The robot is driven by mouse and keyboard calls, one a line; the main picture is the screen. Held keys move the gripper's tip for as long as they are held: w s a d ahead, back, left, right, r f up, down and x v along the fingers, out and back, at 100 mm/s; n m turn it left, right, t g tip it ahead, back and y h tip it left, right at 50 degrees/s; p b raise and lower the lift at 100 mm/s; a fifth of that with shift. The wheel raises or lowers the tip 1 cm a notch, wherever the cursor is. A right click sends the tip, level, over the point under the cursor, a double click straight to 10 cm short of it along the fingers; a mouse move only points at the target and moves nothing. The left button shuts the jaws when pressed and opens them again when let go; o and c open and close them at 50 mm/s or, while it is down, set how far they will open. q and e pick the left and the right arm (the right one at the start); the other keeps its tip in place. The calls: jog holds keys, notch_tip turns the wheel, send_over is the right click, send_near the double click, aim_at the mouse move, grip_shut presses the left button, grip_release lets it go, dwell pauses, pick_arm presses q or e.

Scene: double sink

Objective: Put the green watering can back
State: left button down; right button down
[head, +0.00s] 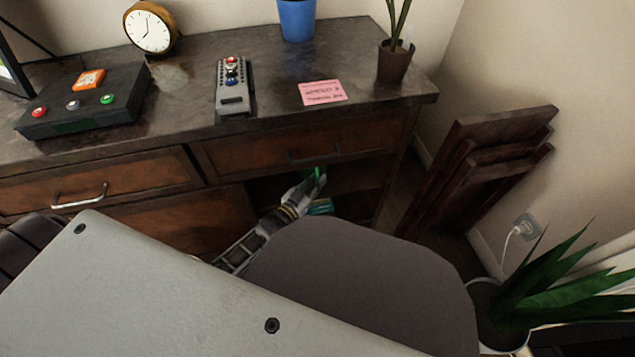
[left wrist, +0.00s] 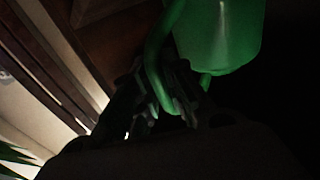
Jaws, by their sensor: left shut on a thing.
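The green watering can (left wrist: 225,35) fills the upper middle of the left wrist view, with its curved handle (left wrist: 155,60) coming down between my fingers. My left gripper (left wrist: 170,100) is shut on the handle. In the head view only a small green piece of the watering can (head: 320,174) shows, at the open compartment under the right drawer of the dark wooden cabinet (head: 420,97). My left gripper (head: 308,186) reaches into that compartment's opening. Most of the can is hidden in shadow and behind the cabinet front. My right gripper is not in view.
The cabinet top holds a clock (head: 149,28), a black button box (head: 85,100), a grey remote-like device (head: 234,88), a pink note (head: 322,92), a blue pot (head: 297,20) and a brown plant pot (head: 395,64). Wooden panels (head: 490,165) lean at the right wall. A leafy plant (head: 550,285) stands lower right.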

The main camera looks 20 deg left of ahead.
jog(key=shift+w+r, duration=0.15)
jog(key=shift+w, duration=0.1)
pick_arm(q)
jog(key=c, duration=1.5)
grip_release()
jog(key=shift+o, duration=0.2)
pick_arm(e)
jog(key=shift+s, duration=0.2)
